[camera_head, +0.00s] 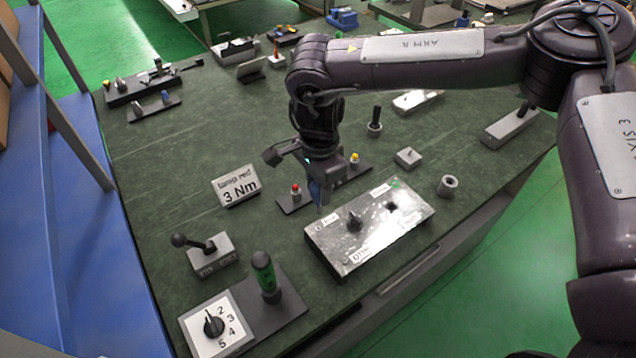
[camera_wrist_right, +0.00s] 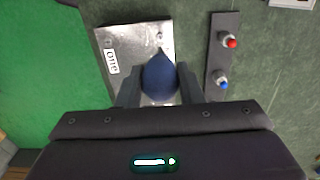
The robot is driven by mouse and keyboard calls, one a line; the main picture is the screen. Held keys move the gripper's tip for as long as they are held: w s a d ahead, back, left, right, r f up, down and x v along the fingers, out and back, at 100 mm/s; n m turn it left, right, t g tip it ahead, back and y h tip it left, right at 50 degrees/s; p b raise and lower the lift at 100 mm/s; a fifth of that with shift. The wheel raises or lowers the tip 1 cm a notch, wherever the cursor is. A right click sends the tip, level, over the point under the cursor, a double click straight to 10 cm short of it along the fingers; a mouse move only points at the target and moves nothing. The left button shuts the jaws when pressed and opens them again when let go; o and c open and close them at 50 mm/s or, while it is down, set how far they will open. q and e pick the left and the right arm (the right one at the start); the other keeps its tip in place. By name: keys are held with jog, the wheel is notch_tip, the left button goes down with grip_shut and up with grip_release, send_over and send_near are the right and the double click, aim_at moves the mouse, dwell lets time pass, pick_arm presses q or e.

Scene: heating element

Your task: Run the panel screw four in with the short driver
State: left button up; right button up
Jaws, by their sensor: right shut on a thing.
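My right gripper (camera_head: 318,180) is above the left end of the metal panel (camera_head: 410,226). It is shut on a blue-handled driver (camera_head: 317,194), which points down. In the right wrist view the rounded blue handle (camera_wrist_right: 158,78) sits between the fingers, with the panel (camera_wrist_right: 128,38) behind it. The panel lies on the bench with several small labels, a raised grey knob-like part (camera_head: 354,220) and a dark spot to its right. The driver's tip is hidden, so I cannot tell whether it touches anything. Panel screw four cannot be made out. My left gripper is not seen.
A dark strip (camera_head: 283,208) with red and yellow tops stands close behind the gripper; a blue top also shows in the wrist view. A "3 Nm" sign (camera_head: 236,187) stands left.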

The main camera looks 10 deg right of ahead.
aim_at(318, 205)
jog(key=shift+a+f+b, duration=0.1)
jog(key=shift+f+b, duration=0.35)
jog(key=shift+f, duration=0.3)
jog(key=shift+f+b, duration=1.15)
jog(key=shift+f, duration=0.7)
jog(key=shift+f, duration=0.45)
jog(key=shift+r+m, duration=0.1)
jog(key=shift+m, duration=1.9)
